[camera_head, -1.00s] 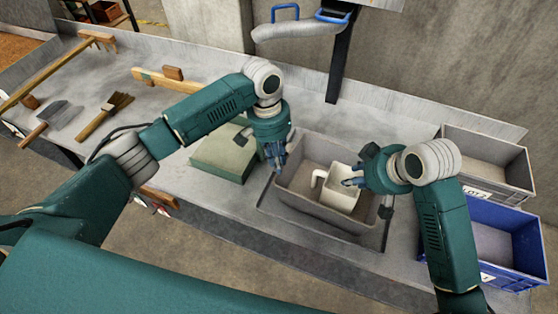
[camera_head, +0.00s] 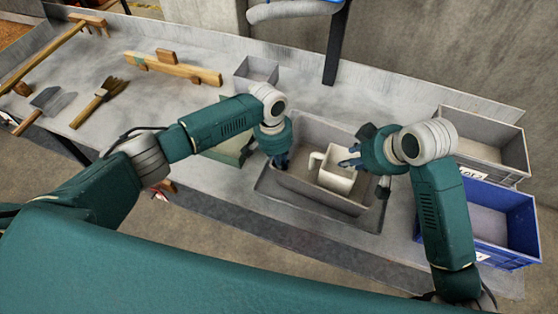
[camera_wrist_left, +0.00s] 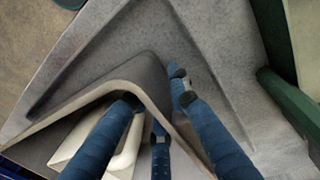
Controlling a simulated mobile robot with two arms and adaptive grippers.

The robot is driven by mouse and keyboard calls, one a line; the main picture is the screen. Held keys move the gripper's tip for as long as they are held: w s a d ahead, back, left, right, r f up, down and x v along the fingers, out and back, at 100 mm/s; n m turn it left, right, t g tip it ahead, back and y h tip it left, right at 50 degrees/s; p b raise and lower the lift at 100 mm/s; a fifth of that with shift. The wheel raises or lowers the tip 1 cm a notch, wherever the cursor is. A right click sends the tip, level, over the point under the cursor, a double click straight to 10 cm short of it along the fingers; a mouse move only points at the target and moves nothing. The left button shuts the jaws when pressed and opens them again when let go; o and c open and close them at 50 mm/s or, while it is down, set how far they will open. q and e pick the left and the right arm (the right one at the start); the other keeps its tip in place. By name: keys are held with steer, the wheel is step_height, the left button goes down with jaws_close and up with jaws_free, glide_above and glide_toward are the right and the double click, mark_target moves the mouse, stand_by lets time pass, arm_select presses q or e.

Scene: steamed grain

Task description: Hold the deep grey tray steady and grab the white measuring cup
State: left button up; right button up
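The deep grey tray (camera_head: 318,198) sits on the bench in front of me. The white measuring cup (camera_head: 337,178) stands inside it, handle toward the left; part of a white shape, likely the cup, shows in the left wrist view (camera_wrist_left: 85,140). My left gripper (camera_head: 281,160) is at the tray's left wall. In the left wrist view its blue fingers (camera_wrist_left: 155,100) are spread, straddling the tray rim, one outside and the others inside. My right gripper (camera_head: 349,157) is at the cup's upper right rim; its grip is too small to tell.
A grey bin (camera_head: 485,128) and a blue crate (camera_head: 507,245) stand at the right. A small grey box (camera_head: 256,70) is behind. A brush (camera_head: 100,100) and other tools lie at the left.

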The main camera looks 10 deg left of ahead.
arm_select(q)
jaws_close()
stand_by(0.3)
